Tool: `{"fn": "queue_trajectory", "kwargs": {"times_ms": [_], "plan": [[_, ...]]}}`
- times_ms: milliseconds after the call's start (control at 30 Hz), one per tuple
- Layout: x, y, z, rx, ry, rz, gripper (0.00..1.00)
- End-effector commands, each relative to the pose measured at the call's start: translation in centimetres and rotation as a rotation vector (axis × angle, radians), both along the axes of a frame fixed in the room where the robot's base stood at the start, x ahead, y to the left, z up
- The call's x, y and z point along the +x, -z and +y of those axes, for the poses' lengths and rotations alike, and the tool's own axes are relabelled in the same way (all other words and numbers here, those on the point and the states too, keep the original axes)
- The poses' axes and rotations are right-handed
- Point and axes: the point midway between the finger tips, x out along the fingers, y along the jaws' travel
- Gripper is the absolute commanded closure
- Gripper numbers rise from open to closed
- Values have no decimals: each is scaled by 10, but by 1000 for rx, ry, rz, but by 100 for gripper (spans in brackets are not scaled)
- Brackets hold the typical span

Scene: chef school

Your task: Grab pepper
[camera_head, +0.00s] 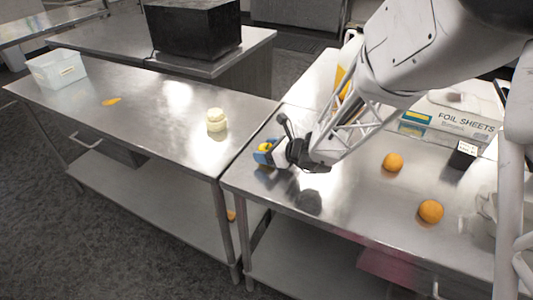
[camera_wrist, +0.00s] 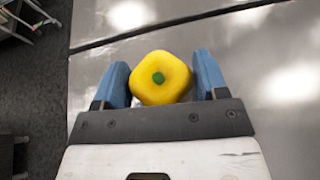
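The pepper (camera_wrist: 162,78) is yellow with a green stem end that faces the wrist camera. It sits between the two blue fingers of my gripper (camera_wrist: 161,82), which lie against it on both sides with no clear gap. In the head view, my gripper (camera_head: 266,152) is at the left end of the right steel table, by the seam between the tables. The pepper shows there as a small yellow patch (camera_head: 264,147), partly hidden by the fingers. I cannot tell whether it touches the table.
Two oranges (camera_head: 393,161) (camera_head: 430,211) and a foil sheets box (camera_head: 447,120) are on the right table (camera_head: 350,207). The left table (camera_head: 150,118) holds a pale yellow item (camera_head: 216,120), a flat orange piece (camera_head: 112,101) and a clear tub (camera_head: 56,69), with free room between.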

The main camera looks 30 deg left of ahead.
Motion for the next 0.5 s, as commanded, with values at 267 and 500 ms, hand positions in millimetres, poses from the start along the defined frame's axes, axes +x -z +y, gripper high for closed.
{"fn": "queue_trajectory", "kwargs": {"times_ms": [267,500], "plan": [[0,0,0,0,0,0,69],[0,-1,0,0,0,0,69]]}}
